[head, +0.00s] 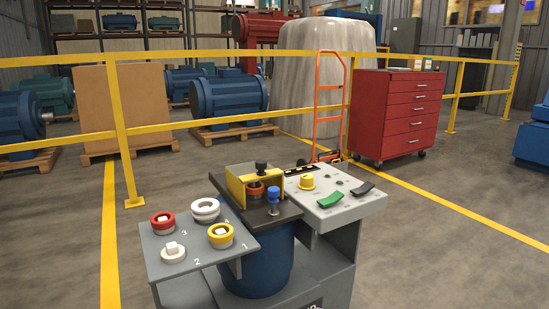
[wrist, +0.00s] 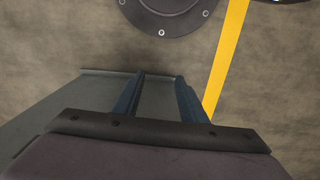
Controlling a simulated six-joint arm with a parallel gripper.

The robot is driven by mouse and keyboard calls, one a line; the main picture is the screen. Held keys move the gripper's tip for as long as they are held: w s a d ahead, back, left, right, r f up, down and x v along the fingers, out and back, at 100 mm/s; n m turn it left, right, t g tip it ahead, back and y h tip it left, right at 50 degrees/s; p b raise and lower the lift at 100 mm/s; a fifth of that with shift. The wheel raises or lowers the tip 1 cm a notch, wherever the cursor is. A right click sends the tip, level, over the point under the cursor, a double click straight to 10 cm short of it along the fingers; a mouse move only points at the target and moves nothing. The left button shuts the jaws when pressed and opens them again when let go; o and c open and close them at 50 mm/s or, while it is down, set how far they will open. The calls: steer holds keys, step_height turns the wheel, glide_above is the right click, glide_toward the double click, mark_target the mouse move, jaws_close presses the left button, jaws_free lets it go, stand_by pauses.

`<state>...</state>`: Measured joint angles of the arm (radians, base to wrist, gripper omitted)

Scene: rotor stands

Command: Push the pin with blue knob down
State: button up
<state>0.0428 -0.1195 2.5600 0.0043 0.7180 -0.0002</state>
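The pin with the blue knob (head: 273,197) stands upright on the dark top plate (head: 288,214) of the middle stand in the head view. Its knob sits above the plate, in front of a yellow bracket (head: 237,189). A black knob (head: 261,167) tops the bracket. My gripper is not in the head view. In the wrist view my gripper (wrist: 160,78) shows two bluish fingers standing apart with nothing between them. The blue-knob pin does not show in the wrist view, so I see no contact with it.
A left shelf (head: 197,251) holds red, white and yellow ring parts. A right panel (head: 345,203) holds a yellow knob and green and black pieces. The wrist view shows a bolted dark round part (wrist: 165,12) and a grey plate (wrist: 62,112). Yellow railing (head: 118,110) stands behind.

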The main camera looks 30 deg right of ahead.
steer(key=w+d+r+m+g+p, duration=0.15)
steer(key=d+r+p, duration=0.25)
steer(key=r+p, duration=1.35)
steer(key=w+d+r+m+p, duration=0.1)
steer(key=w+d+r+p, duration=0.2)
steer(key=r+p, duration=1.5)
steer(key=w+d+r+n+p, duration=0.2)
steer(key=w+r+n+p, duration=0.1)
steer(key=w+r, duration=0.1)
steer(key=w+d+r+n+t+p, duration=0.1)
steer(key=w+d+r+n+p, duration=0.1)
steer(key=w+r, duration=0.3)
steer(key=w+d+r+n+t+p, duration=0.1)
steer(key=w+d+r+n+p, duration=0.2)
steer(key=w+r+p, duration=0.1)
steer(key=shift+w+d+r+n, duration=0.15)
steer(key=shift+w+r+n, duration=0.1)
steer(key=shift+w, duration=0.45)
steer(key=shift+w+d+r+n, duration=0.1)
steer(key=shift+w+r, duration=0.1)
steer(key=shift+w, duration=0.5)
steer(key=shift+s+a+n, duration=0.1)
steer(key=shift+s+n, duration=0.25)
steer(key=shift+n, duration=0.35)
steer(key=shift+s+n, duration=0.1)
steer(key=shift+n, duration=0.9)
steer(key=shift+f, duration=0.1)
